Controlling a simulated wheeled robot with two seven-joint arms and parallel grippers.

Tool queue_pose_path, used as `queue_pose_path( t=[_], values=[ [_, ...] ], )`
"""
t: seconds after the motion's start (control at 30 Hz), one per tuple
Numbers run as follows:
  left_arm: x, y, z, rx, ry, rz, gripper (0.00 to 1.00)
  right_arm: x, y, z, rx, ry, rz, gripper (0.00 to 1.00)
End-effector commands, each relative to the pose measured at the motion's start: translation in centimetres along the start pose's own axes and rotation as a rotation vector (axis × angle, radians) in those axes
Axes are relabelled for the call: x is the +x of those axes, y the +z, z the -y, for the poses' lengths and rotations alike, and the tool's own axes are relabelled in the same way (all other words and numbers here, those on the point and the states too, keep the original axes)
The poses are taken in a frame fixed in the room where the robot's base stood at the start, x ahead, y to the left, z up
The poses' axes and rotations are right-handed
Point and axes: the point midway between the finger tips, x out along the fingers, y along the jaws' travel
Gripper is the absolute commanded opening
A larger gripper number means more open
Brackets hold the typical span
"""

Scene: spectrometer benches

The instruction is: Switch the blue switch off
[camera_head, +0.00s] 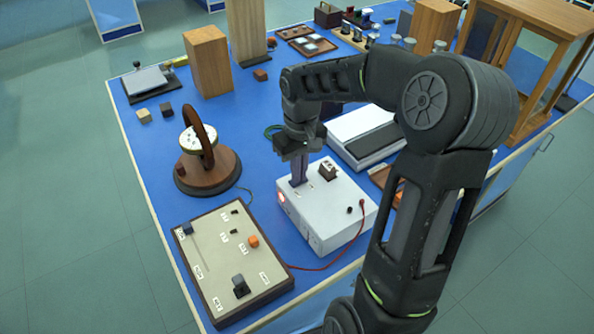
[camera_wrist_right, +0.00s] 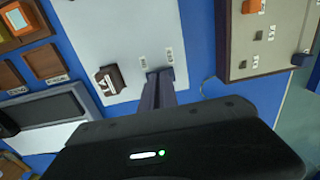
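The white box (camera_head: 335,207) stands on the blue bench, with a glowing red light (camera_head: 282,197) on its front left corner. My right gripper (camera_head: 299,178) points down onto the top of this box, its fingers close together and their tips at or just above the surface. In the right wrist view the fingertips (camera_wrist_right: 159,74) are beside two small labels on the white top (camera_wrist_right: 115,35). I cannot make out a blue switch on the box; the fingers may hide it. A dark blue block (camera_head: 187,230) sits on the beige panel. My left gripper is not in view.
A dark block (camera_head: 328,170) stands on the box top near my fingers. The beige panel (camera_head: 222,275) with an orange knob (camera_head: 253,241) lies to the left, and a red cable runs between. A round wooden-based instrument (camera_head: 207,174) stands behind the panel.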

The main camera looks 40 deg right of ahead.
Motion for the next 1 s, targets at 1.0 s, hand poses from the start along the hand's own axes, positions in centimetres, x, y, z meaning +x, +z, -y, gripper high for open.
queue_pose_path(
  t=[1.0],
  values=[
    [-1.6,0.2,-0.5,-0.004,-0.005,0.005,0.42,-14.2,-0.5,0.4,-0.001,0.001,-0.003,0.0]
  ],
)
